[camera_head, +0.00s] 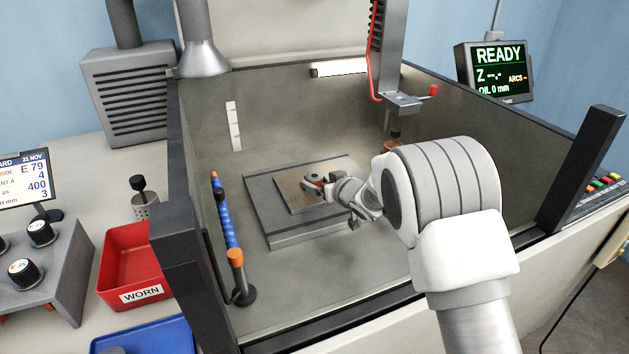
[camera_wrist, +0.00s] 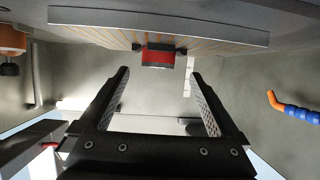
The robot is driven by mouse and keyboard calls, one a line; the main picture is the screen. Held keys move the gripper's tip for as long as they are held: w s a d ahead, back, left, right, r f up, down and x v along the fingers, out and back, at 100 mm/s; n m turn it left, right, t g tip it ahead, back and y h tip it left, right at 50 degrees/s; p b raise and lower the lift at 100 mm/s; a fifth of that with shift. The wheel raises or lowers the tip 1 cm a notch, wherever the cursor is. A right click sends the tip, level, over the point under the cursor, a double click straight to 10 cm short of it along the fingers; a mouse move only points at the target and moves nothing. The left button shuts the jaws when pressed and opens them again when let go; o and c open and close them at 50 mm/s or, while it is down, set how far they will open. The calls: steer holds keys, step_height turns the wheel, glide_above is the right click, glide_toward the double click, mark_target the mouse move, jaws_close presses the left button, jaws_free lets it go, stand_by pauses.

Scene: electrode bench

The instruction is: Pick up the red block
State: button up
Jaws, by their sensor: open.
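The red block (camera_head: 314,184) sits on the wood-coloured plate inside the tank, with a dark part on or beside it. In the wrist view the block (camera_wrist: 157,60) shows red with dark pieces around it, at the edge of the plate. My gripper (camera_wrist: 160,74) is open, and the block appears between and just beyond its fingertips. Nothing is held. In the head view my gripper (camera_head: 328,190) is beside the block on its right, and my arm reaches in from the right. Whether the fingers touch the block cannot be told.
The plate (camera_head: 290,195) lies on a grey slab (camera_head: 262,222) on the tank floor. A blue and orange hose (camera_head: 228,225) stands to the left. An electrode head (camera_head: 403,102) hangs above at the back right. Tank walls surround the area; a red WORN bin (camera_head: 117,251) is outside left.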

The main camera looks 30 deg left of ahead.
mark_target(316, 177)
steer(key=shift+x, duration=2.25)
steer(key=shift+w+d, duration=0.1)
steer(key=shift+w, duration=0.05)
steer(key=shift+r, duration=0.1)
jaws_close()
steer(key=shift+r, duration=0.1)
